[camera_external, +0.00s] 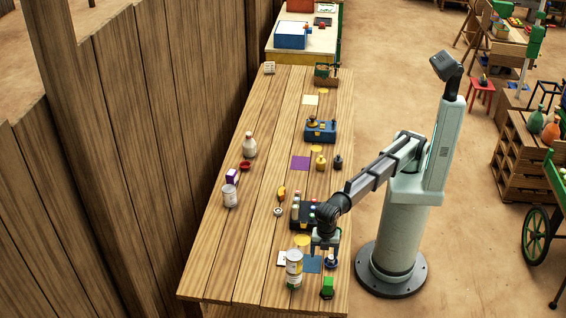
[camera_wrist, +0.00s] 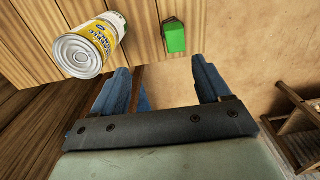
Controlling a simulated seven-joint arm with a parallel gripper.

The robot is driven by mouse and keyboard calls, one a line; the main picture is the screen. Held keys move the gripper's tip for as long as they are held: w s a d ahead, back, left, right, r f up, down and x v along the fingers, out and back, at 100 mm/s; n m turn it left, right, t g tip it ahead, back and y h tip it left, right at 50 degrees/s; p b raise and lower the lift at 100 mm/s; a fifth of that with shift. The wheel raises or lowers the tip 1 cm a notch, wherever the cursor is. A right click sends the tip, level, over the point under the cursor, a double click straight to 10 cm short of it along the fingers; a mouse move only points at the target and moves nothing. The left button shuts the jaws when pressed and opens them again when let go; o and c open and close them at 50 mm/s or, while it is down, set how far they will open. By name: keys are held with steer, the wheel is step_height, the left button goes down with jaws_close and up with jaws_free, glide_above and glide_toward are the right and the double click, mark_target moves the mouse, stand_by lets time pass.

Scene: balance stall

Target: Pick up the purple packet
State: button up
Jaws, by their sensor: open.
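A small purple and white packet (camera_external: 232,176) stands on the left side of the long wooden table in the external view, behind a white can (camera_external: 229,195). My gripper (camera_external: 325,244) is over the near right end of the table, well away from the packet. In the wrist view my gripper (camera_wrist: 160,68) has its blue fingers spread, with nothing between them. The packet is not in the wrist view.
A yellow-labelled can (camera_external: 294,268), also in the wrist view (camera_wrist: 92,44), and a green block (camera_external: 327,287) stand close to my gripper. A white bottle (camera_external: 249,146) and red bowl (camera_external: 245,165) stand near the packet.

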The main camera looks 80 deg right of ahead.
steer(key=w+d, duration=0.6)
steer(key=w, duration=0.4)
steer(key=w+d, duration=0.6)
steer(key=w, duration=0.3)
steer(key=m, duration=0.2)
glide_above(230, 172)
step_height(230, 172, down, 6)
step_height(230, 172, down, 9)
steer(key=shift+d+f, duration=0.1)
steer(key=shift+f, duration=0.05)
steer(key=shift+s+a+f, duration=0.1)
steer(key=shift+s+f, duration=0.1)
steer(key=shift+f, duration=1.15)
steer(key=shift+s+a+f, duration=0.1)
steer(key=shift+s+f, duration=0.1)
steer(key=shift+f, duration=1.1)
steer(key=shift+c, duration=0.2)
